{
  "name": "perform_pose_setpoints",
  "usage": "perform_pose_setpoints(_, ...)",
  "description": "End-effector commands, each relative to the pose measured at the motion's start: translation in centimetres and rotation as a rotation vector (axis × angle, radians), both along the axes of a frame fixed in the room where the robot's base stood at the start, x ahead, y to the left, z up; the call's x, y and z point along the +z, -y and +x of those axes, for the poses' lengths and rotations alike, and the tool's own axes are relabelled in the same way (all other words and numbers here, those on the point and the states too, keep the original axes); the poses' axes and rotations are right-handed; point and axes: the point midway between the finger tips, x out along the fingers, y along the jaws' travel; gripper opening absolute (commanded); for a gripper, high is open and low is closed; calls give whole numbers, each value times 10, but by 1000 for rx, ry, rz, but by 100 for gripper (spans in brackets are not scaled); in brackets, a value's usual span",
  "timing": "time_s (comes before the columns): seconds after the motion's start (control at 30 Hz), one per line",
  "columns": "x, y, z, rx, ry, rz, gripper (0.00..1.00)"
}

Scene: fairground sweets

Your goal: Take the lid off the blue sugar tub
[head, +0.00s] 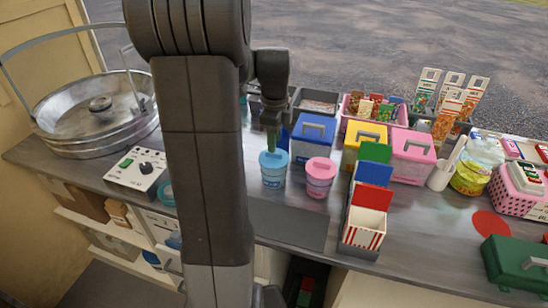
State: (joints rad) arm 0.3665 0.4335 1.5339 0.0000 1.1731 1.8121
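The blue sugar tub (272,179) stands upright on the grey counter, just right of my arm. Its blue lid (275,163) sits on top, with a small raised grip in the middle. My gripper (270,148) points down right above the lid, its tip at or just over the lid's grip. The fingers are small and dark here, so I cannot tell whether they are open, shut or touching the lid.
A pink tub (319,179) stands close on the right. Behind are blue (311,146), yellow (362,143) and pink (410,160) handled boxes. A striped carton rack (362,228) stands front right. A metal candyfloss pan (85,115) and control box (137,168) are left.

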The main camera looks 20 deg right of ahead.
Motion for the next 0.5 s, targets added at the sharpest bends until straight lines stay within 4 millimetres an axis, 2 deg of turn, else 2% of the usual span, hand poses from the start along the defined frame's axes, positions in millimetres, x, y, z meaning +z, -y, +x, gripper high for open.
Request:
perform_pose_setpoints(0.23,-36,1,5,0,-5,2,35)
perform_pose_setpoints(0.5,-43,1,6,0,-1,1,35)
